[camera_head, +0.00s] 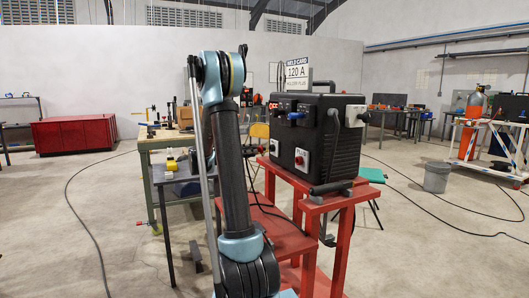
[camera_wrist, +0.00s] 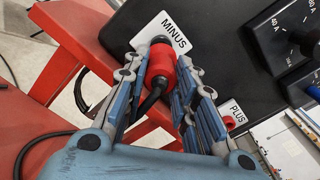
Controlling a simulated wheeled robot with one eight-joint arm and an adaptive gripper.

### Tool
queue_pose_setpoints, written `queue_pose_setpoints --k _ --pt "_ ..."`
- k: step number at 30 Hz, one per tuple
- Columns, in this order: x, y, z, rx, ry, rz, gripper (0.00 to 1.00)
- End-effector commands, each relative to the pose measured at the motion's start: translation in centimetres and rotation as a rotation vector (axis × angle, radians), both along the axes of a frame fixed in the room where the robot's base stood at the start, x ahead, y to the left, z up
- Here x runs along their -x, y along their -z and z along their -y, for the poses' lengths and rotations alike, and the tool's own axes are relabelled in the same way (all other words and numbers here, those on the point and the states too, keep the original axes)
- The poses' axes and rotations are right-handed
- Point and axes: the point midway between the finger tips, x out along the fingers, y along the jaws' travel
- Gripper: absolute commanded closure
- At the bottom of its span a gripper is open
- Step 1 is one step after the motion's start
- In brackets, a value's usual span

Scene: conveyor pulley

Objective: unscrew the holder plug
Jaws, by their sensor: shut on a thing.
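The holder plug (camera_wrist: 160,68) is a red sleeve with a black cable running out of its lower end, in the wrist view. Its far end meets the dark front panel beside the MINUS label (camera_wrist: 166,30); how deep it sits in the socket cannot be told. My gripper (camera_wrist: 161,60) has its blue jointed fingers on either side of the red sleeve and is shut on it. The black welding machine (camera_head: 320,178) stands on a red stand in the head view.
A red PLUS socket (camera_wrist: 229,123) is to the right of my fingers. Dials (camera_wrist: 285,30) are at the upper right. The card reading 120 A (camera_head: 297,69) stands above the machine. The red stand (camera_head: 345,205) is below it. A workbench (camera_head: 160,140) is to the left.

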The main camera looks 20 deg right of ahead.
Motion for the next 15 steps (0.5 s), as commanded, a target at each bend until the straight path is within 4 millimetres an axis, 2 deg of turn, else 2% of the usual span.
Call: queue_pose_setpoints --k 15 --pt "0.1 0.0 -2.1 -0.001 -0.001 0.000 1.00"
